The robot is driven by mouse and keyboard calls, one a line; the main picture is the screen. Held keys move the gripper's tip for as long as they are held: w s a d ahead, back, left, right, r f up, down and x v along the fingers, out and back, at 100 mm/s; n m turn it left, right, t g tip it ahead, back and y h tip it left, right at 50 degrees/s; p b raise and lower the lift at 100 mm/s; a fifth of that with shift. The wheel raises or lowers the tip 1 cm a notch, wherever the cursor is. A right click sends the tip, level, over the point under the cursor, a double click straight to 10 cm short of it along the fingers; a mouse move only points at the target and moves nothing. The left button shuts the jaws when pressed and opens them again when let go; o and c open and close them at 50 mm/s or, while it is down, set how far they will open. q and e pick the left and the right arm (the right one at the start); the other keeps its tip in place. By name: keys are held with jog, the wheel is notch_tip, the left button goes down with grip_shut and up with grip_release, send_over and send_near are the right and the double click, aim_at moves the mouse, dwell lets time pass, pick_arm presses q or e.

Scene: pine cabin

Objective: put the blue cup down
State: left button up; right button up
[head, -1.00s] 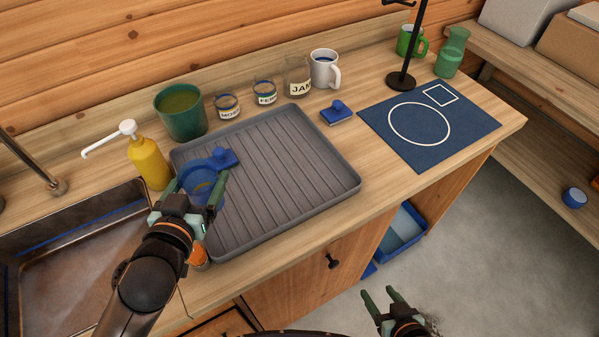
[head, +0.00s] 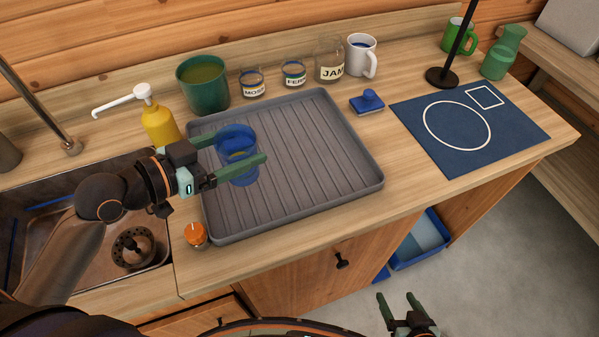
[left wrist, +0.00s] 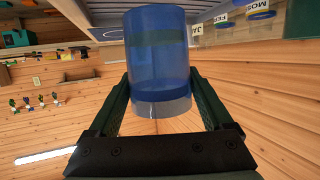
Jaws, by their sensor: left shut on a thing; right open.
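The blue cup (head: 238,140) is see-through and sits between the fingers of my left gripper (head: 238,150), which is shut on it. It is over the left part of the grey ribbed tray (head: 322,208); I cannot tell whether its base touches the tray. In the left wrist view the cup (left wrist: 158,65) fills the space between both fingers (left wrist: 160,108). My right gripper (head: 398,298) is open and empty, low in front of the counter. A small blue knobbed thing seen earlier by the cup cannot be made out clearly now.
Behind the tray stand a green pot (head: 203,85), labelled jars (head: 330,62) and a white mug (head: 362,55). A yellow pump bottle (head: 160,125) and an orange-capped thing (head: 195,234) flank its left side. A blue knobbed block (head: 367,103) lies right. The tray's middle and right are bare.

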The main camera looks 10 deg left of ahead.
pick_arm(q)
jog(key=s+d+r+m+g+h+b, duration=0.2)
jog(key=s+r+m+g+h, duration=0.1)
jog(key=r+m, duration=0.15)
jog(key=shift+g+h, duration=0.4)
jog(key=w+d+f, duration=0.2)
jog(key=w+f, duration=0.1)
jog(key=f, duration=0.1)
jog(key=w+d+f+p, duration=0.1)
jog(key=w+d+f, duration=0.1)
jog(key=w+f, duration=0.2)
jog(key=w+d+f+p, duration=0.1)
jog(key=w+d+f, duration=0.2)
jog(key=w+f, duration=0.1)
jog(key=shift+w, duration=0.2)
jog(key=shift+f, duration=0.1)
jog(key=shift+f, duration=0.2)
jog(key=o, duration=1.3)
jog(key=shift+r, duration=0.1)
